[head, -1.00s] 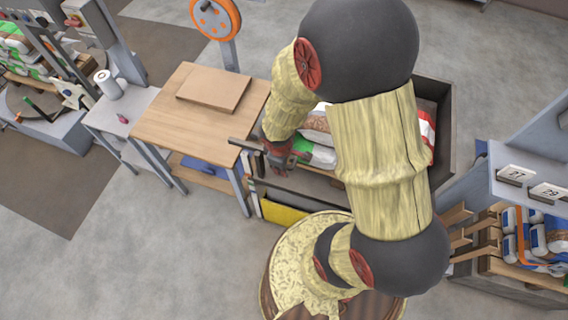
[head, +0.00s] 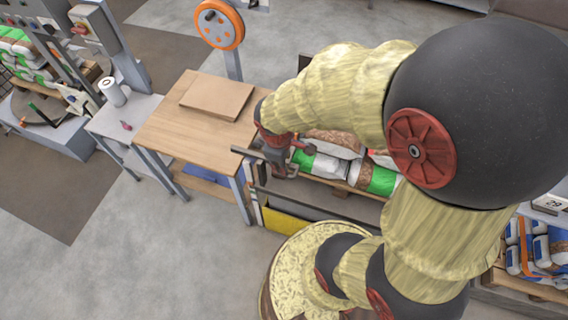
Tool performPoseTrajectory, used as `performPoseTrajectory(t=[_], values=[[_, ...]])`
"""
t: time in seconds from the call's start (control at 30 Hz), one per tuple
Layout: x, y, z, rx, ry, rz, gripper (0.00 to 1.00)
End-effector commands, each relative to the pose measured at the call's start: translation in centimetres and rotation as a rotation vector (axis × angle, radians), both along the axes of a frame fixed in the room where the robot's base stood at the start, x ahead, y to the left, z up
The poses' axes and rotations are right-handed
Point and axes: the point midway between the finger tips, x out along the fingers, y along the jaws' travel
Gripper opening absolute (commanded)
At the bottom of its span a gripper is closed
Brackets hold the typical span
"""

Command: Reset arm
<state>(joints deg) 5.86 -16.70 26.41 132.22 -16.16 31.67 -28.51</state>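My arm, in pale yellow sleeves with dark round joints, fills the right half of the head view. My gripper (head: 284,166) hangs at the arm's end by the right edge of the wooden table (head: 170,140), above the near left part of a dark-walled bin. Its fingers are small and partly hidden, so I cannot tell whether they are open or shut. No held bag shows clearly in it. Green, white and brown bags (head: 330,166) lie in the bin just right of the gripper.
A flat cardboard piece (head: 216,97) lies on the table. An orange-rimmed dial (head: 219,26) stands behind it. A grey side table (head: 125,116) holds a white roll (head: 112,90). Strapped bags (head: 540,250) sit on a rack at right. The floor at front left is clear.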

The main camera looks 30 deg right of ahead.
Motion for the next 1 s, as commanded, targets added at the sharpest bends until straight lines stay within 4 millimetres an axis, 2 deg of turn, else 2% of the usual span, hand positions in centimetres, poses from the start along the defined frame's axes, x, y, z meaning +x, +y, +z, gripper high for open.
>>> performPoseTrajectory(t=[0.67, 0.77, 0.83, 0.87, 1.0], values=[[0.0, 0.0, 0.2, 0.002, -0.001, -0.015, 0.30], [-0.8, 0.1, 0.1, 0.010, 0.017, -0.084, 0.30], [-2.3, 0.4, 0.0, 0.025, 0.045, -0.176, 0.30], [-2.7, 0.6, 0.5, 0.034, 0.048, -0.225, 0.30], [-3.9, 2.0, 4.8, 0.088, -0.010, -0.432, 0.30]])
